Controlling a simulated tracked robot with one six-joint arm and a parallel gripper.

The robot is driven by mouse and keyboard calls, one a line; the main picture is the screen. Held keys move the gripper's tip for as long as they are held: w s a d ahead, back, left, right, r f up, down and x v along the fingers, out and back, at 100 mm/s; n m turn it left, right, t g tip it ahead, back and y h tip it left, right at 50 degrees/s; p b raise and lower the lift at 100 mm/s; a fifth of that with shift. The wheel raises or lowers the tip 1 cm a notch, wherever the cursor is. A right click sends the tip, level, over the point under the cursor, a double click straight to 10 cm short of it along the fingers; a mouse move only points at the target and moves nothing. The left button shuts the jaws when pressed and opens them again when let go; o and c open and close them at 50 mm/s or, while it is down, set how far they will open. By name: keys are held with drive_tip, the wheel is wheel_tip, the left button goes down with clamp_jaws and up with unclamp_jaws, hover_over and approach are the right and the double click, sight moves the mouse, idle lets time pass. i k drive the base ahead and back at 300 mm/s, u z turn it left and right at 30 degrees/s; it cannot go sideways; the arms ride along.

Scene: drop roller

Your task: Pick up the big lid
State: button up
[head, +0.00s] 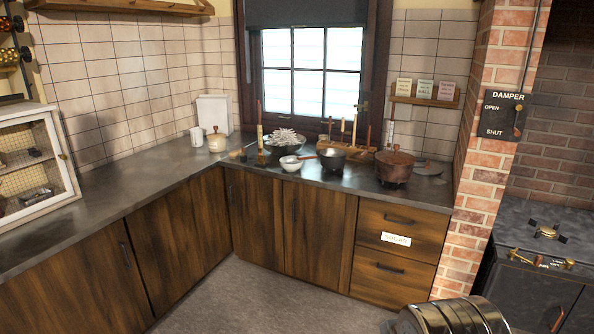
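A brown copper-coloured pot (395,172) stands near the right end of the dark counter, with a domed, knobbed lid (396,156) seemingly on it. A flat grey round piece (429,168), perhaps another lid, lies on the counter just right of the pot. I cannot tell for sure which is the big lid. My gripper is not in view.
Left of the pot are a dark saucepan (331,160), a small white bowl (291,164) and a larger bowl (284,142). A wooden rack (345,144) stands behind. A brick pillar (489,130) borders the counter's right end.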

sight(392, 157)
drive_tip(key=u, duration=0.15)
drive_tip(key=i, duration=2.65)
drive_tip(key=z, duration=0.5)
drive_tip(key=i, duration=0.9)
drive_tip(key=z, duration=0.1)
